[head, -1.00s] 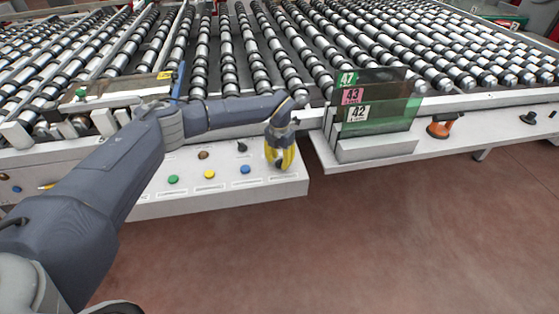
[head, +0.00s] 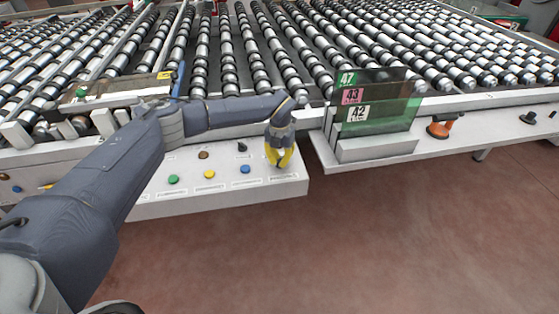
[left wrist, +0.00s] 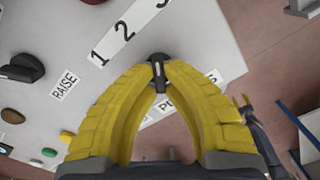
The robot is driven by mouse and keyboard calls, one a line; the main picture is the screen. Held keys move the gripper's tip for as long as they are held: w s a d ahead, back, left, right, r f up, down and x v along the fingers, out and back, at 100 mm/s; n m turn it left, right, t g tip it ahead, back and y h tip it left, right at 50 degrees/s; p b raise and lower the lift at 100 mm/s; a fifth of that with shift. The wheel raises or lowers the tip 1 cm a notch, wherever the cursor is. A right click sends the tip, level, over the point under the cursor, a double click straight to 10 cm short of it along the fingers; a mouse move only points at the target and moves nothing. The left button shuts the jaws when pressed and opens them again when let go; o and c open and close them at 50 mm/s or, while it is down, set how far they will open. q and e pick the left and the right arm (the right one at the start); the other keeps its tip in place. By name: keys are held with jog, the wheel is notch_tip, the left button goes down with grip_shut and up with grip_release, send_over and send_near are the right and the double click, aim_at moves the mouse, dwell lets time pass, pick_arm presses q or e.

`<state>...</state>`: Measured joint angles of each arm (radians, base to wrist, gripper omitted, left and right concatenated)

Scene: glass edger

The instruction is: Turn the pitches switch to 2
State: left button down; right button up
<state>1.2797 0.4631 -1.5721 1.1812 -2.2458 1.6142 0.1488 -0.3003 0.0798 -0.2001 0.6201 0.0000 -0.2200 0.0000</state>
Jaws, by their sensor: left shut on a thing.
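The pitches switch is a small black knob (left wrist: 158,72) with a pale mark, on the white control panel (head: 215,195). In the left wrist view it sits between my yellow fingertips, near a label strip (left wrist: 127,30) reading 1, 2, 3. The pitches label (left wrist: 166,106) is partly hidden behind my fingers. My left gripper (head: 280,164) points down at the right end of the panel and is shut on the knob. It hides the knob in the head view. I cannot tell which number the knob points to. My right gripper is not in view.
Green (head: 173,179), yellow (head: 209,174) and blue (head: 245,169) buttons lie left of the gripper. Another black knob (left wrist: 20,68) is beside the RAISE label (left wrist: 65,85). A glass pane (head: 385,100) stands to the right. Rollers (head: 250,50) fill the back.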

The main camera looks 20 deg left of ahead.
aim_at(280, 161)
pick_arm(q)
jog(key=n, duration=0.6)
jog(key=shift+d+n, duration=0.15)
jog(key=shift+n, duration=0.15)
dwell(0.3)
jog(key=c, duration=1.5)
grip_release()
notch_tip(280, 161, up, 12)
jog(key=shift+f, duration=0.1)
